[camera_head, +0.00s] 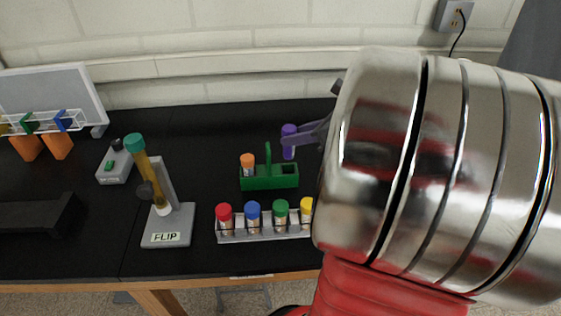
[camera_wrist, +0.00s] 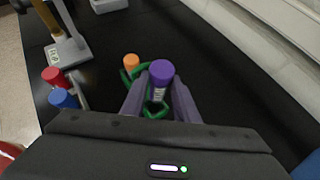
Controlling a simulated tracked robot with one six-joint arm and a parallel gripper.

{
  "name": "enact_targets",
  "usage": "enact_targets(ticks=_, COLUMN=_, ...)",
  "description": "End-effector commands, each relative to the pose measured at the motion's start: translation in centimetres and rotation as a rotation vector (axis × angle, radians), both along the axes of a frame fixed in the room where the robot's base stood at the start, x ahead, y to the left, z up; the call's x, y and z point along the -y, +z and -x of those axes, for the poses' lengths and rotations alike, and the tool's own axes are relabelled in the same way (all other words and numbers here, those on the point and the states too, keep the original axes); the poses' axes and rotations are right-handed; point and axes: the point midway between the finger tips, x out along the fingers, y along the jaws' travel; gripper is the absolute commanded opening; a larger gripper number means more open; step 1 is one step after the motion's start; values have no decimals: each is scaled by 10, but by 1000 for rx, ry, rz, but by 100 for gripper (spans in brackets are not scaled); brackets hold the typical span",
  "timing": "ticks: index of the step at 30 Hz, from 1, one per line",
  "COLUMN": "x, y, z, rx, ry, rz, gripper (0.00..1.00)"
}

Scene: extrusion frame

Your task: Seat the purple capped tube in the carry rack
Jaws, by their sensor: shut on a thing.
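The purple capped tube (camera_head: 289,141) is upright in the jaws of my gripper (camera_head: 303,135), above the black bench. In the wrist view the purple cap (camera_wrist: 161,70) shows between the two fingertips of my gripper (camera_wrist: 152,88), which are shut on the tube just below the cap. The green carry rack (camera_head: 262,183) with its upright handle stands on the bench, in front of and to the left of the held tube. An orange capped tube (camera_head: 247,164) sits in the rack's left side, and the right side shows an empty opening. In the wrist view the held tube and fingers partly hide the rack (camera_wrist: 133,78).
A grey rack (camera_head: 265,231) with red, blue, green and yellow capped tubes stands in front. A grey stand marked FLIP (camera_head: 168,228) holds a tilted teal capped tube (camera_head: 142,160) to the left. The rear bench between rack and wall is clear. My arm hides the right side.

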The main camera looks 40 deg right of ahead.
Motion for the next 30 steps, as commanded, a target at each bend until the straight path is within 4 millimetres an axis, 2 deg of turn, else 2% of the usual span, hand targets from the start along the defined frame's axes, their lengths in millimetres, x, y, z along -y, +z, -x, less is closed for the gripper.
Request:
enact_targets(ticks=6, x=0, y=-36, z=0, rx=-2, ry=-1, rz=-3, gripper=6)
enact_targets(ticks=9, x=0, y=-47, z=0, rx=-2, ry=-1, rz=-3, gripper=6)
enact_targets(ticks=22, x=0, y=-54, z=0, rx=0, ry=-1, rz=-1, gripper=6)
enact_targets(ticks=30, x=0, y=-85, z=0, rx=-1, ry=-1, rz=-3, gripper=6)
